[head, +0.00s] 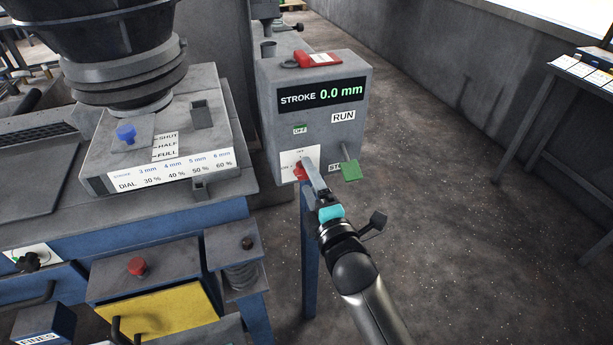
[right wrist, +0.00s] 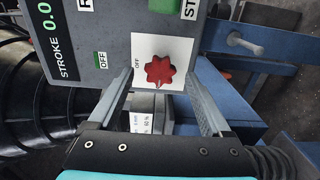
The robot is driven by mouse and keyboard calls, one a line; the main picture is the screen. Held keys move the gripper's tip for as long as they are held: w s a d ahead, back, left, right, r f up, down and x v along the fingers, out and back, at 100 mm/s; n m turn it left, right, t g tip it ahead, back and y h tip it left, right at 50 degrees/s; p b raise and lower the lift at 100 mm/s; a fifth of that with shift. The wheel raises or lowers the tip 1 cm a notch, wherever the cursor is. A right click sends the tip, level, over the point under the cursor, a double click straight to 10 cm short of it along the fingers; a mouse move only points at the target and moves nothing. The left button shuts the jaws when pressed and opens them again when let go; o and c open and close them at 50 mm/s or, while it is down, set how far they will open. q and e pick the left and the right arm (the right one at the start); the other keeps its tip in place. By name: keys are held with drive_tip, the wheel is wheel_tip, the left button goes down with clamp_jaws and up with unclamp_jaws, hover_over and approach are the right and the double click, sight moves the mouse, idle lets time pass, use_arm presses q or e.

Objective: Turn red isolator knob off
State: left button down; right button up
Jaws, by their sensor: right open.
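The red isolator knob (head: 300,171) sits on a white plate on the front of the grey control box (head: 270,95). In the right wrist view the knob (right wrist: 160,72) is a red, lobed knob, with the word OFF on the plate (right wrist: 145,48) beside it. My right gripper (head: 312,170) reaches up to the box in the head view and partly covers the knob and plate. In the right wrist view its two fingers (right wrist: 160,82) are spread apart, one on each side of the knob, with clear gaps; contact is not seen. My left gripper is not in view.
A green paddle (head: 350,170) sticks out right of the knob. The display (head: 322,94) reads STROKE 0.0 mm. The feeder with a blue knob (head: 126,133) stands left. Open floor (head: 450,200) lies to the right.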

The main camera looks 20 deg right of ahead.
drive_tip(key=shift+w, duration=1.05)
drive_tip(key=shift+c, duration=0.2)
clamp_jaws()
